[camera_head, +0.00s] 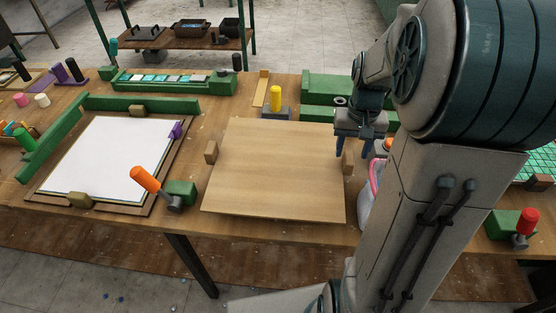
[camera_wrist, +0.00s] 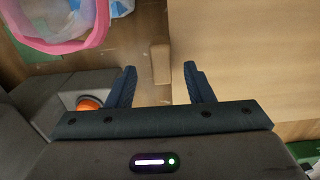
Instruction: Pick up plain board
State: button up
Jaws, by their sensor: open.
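The plain board (camera_head: 275,170) is a flat, light wooden panel lying on the table in the middle of the head view. Part of the table right of the board is hidden by my arm.
A white sheet (camera_head: 110,160) lies in a wooden frame at left, with green rails (camera_head: 140,103) behind it. An orange-handled tool (camera_head: 146,180) stands by the board's front left. A yellow-handled tool (camera_head: 276,98) stands behind it. A pink-rimmed container (camera_wrist: 75,45) is close beside my gripper.

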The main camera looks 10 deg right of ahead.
jog(key=shift+f, duration=1.45)
grip_shut()
jog(key=shift+w+r, duration=0.1)
jog(key=shift+r, duration=0.1)
